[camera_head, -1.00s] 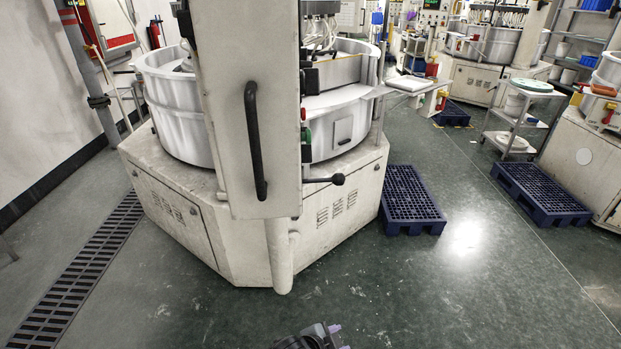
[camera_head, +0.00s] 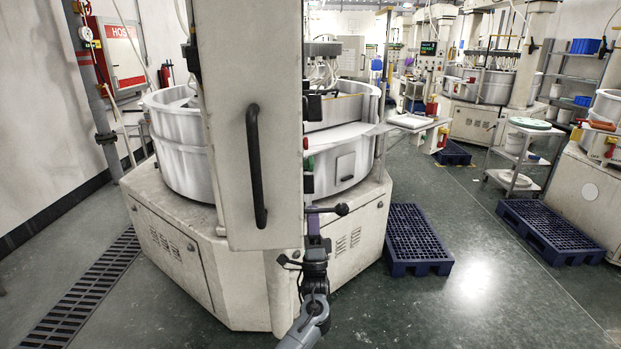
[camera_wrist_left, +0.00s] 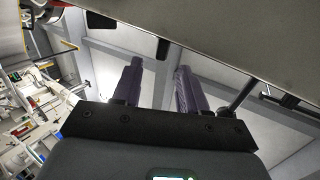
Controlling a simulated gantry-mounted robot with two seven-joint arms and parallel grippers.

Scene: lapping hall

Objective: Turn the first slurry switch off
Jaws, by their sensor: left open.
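No switch labelled as a slurry switch can be made out. On the near lapping machine (camera_head: 170,215), a tall pale control column (camera_head: 232,120) has a black bar handle on its front. On the column's right edge are small red and green controls (camera_head: 306,143) and, lower, a black lever with a ball knob (camera_head: 341,209). My left gripper (camera_head: 313,222) is upright, open and empty, just right of the column's lower end; its purple fingertips overlap the lever in the picture, and contact cannot be told. In the left wrist view the two fingers (camera_wrist_left: 158,78) stand apart. My right gripper is out of view.
A dark blue pallet (camera_head: 416,236) lies right of the machine and another (camera_head: 548,230) lies farther right. A wheeled cart (camera_head: 520,155) stands behind. A floor grate (camera_head: 90,290) runs along the left. The green floor at front right is clear.

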